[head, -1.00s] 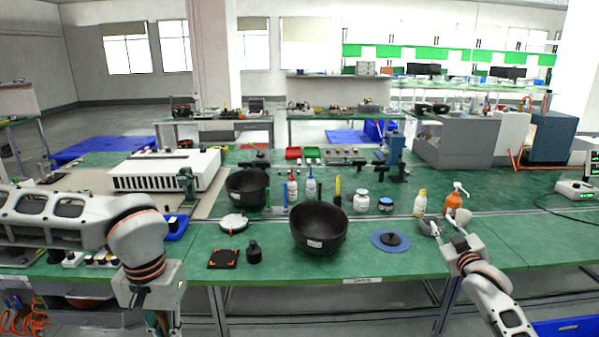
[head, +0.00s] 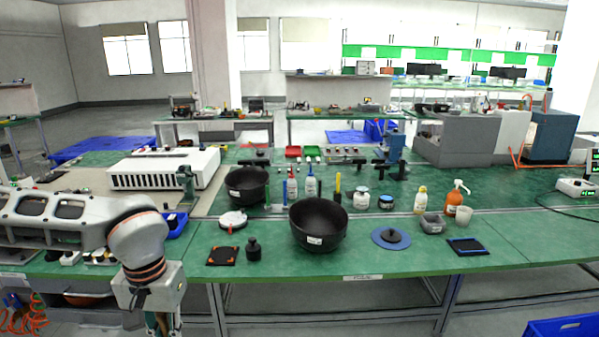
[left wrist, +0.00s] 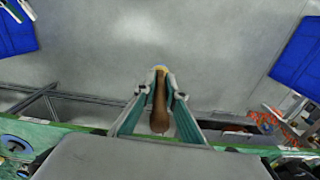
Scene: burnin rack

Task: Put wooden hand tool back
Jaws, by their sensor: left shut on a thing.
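The wooden hand tool (left wrist: 160,108) has a brown wooden handle and shows in the left wrist view between the two fingers of my left gripper (left wrist: 158,92). The fingers are shut on it. The grey floor lies behind it in that view. In the head view my left gripper (head: 160,326) hangs down at the bottom left, in front of the green table's front edge and cut off by the picture's edge. The tool cannot be made out clearly there. My right gripper is in neither view.
On the green table (head: 440,262) stand two black bowls (head: 319,226) (head: 247,190), a blue round mat (head: 391,238), a grey bin (head: 432,224), an orange spray bottle (head: 456,200) and a blue-edged black pad (head: 467,246).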

